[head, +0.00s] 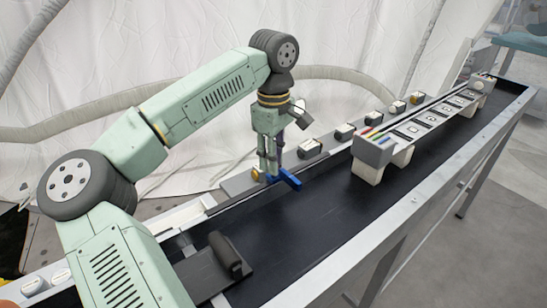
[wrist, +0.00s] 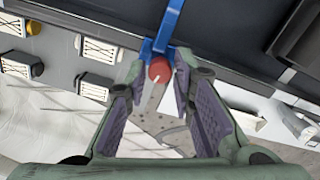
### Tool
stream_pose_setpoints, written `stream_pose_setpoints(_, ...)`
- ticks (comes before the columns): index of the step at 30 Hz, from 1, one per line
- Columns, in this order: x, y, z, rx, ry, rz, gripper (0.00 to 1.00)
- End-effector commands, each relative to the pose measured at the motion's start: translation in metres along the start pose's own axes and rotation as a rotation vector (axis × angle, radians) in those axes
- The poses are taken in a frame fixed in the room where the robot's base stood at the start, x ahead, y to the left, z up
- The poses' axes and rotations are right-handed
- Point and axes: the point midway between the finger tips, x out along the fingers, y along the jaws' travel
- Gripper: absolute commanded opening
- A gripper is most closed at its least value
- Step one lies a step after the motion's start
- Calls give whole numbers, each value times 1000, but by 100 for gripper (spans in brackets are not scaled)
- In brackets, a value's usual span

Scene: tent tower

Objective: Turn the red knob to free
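The red knob (wrist: 160,70) shows in the wrist view as a round red cap with a white pointer line, close to a blue bar (wrist: 168,28). My gripper (wrist: 158,84) is open, its two purple-padded fingers spread with a finger on either side of the knob. Gaps show between the knob and the pads; I see no contact. In the head view my gripper (head: 267,176) points down at the near end of the row of boxes, beside the blue bar (head: 287,179). The red knob is hidden there behind the fingers.
A black conveyor belt (head: 330,215) runs away to the upper right between metal rails. Several small boxes (head: 345,132) line its far side. A dark roller block (head: 227,254) lies at the near end.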

Motion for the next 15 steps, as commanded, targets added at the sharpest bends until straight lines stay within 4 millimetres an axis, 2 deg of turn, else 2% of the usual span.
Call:
stream_pose_setpoints(6,0,0,0,1,0,0,39)
stream_pose_setpoints(15,-1,0,0,1,0,0,39)
